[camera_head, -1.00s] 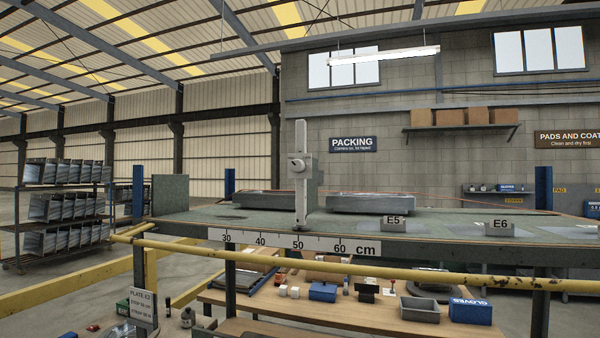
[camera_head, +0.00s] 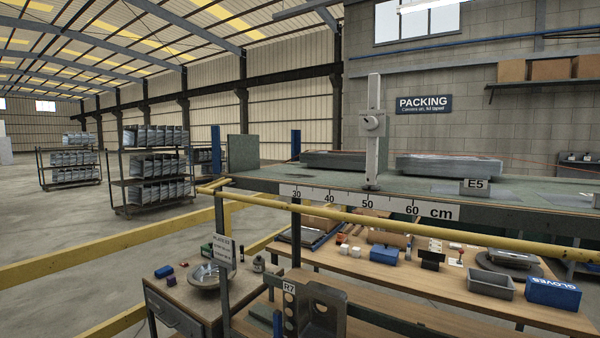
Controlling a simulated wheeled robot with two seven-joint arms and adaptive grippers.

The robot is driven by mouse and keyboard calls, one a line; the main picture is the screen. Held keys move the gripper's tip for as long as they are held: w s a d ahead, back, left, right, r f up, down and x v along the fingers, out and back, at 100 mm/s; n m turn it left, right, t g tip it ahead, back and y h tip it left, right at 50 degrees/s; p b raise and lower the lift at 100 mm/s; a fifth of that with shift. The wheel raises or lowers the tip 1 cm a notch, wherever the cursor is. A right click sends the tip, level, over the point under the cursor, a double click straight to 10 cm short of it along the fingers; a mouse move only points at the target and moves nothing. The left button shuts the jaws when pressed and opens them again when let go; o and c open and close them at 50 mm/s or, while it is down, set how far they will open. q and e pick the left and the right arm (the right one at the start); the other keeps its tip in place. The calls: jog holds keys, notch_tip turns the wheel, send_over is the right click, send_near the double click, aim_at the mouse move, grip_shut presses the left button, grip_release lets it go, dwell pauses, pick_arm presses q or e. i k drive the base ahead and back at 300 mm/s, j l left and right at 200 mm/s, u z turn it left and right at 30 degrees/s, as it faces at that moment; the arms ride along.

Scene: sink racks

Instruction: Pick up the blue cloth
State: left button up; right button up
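I cannot make out a blue cloth for certain. A small blue item (camera_head: 163,271) lies at the left of the low cabinet top, too small to identify. A blue block-like item (camera_head: 383,254) sits on the wooden bench (camera_head: 345,262). Neither of my grippers is in view.
A yellow rail (camera_head: 400,222) crosses in front of the green-topped table with the cm scale (camera_head: 370,203). A grey tray (camera_head: 490,283) and a blue GLOVES box (camera_head: 553,292) stand on the bench. A grey metal part (camera_head: 322,308) is near. Floor at left is open.

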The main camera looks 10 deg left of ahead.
aim_at(160, 272)
jog(key=u, duration=1.45)
